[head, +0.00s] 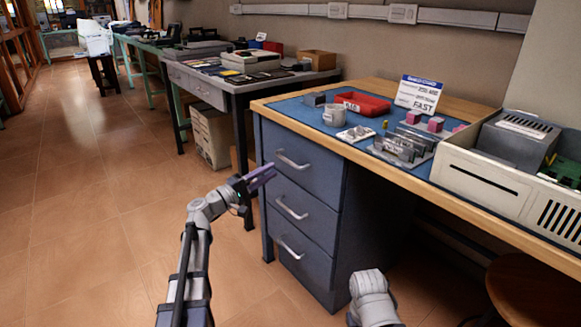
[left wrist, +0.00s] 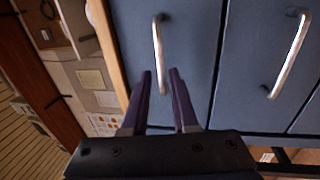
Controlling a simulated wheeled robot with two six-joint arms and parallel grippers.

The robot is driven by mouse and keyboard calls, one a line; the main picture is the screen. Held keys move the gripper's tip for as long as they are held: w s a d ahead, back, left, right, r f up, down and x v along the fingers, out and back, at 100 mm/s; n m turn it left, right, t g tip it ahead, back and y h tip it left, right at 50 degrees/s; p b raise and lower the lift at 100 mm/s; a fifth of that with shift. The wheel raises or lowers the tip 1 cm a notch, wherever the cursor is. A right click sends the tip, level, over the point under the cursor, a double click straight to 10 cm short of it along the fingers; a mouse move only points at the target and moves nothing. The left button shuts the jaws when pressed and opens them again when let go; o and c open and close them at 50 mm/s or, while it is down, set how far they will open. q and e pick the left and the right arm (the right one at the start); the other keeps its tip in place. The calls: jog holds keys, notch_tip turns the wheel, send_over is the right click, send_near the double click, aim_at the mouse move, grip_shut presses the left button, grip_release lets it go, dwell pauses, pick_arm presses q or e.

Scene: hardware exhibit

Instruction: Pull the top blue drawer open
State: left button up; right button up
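The top blue drawer (head: 310,150) is shut, flush with the front of the blue cabinet under the wooden-topped bench. Its silver bar handle (head: 292,160) also shows in the left wrist view (left wrist: 159,55), where the picture is turned sideways. My left gripper (head: 272,172) is open and empty, with purple fingers pointing at this handle. In the left wrist view the handle lies between the two fingertips (left wrist: 161,72); in the head view the tips look just short of it. Contact cannot be made out. My right gripper is out of view; only part of my right arm shows.
Below are the middle drawer handle (head: 291,207) and the bottom drawer handle (head: 290,247). The bench top (head: 290,108) overhangs the drawers and carries a red tray (head: 362,103), a mug (head: 333,116) and a sign. A stool (head: 535,290) stands at right. The floor at left is clear.

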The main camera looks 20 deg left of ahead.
aim_at(288, 161)
pick_arm(q)
jog(key=shift+p+x, duration=0.7)
jog(key=shift+x, duration=3.2)
jog(key=shift+c, duration=0.2)
grip_shut()
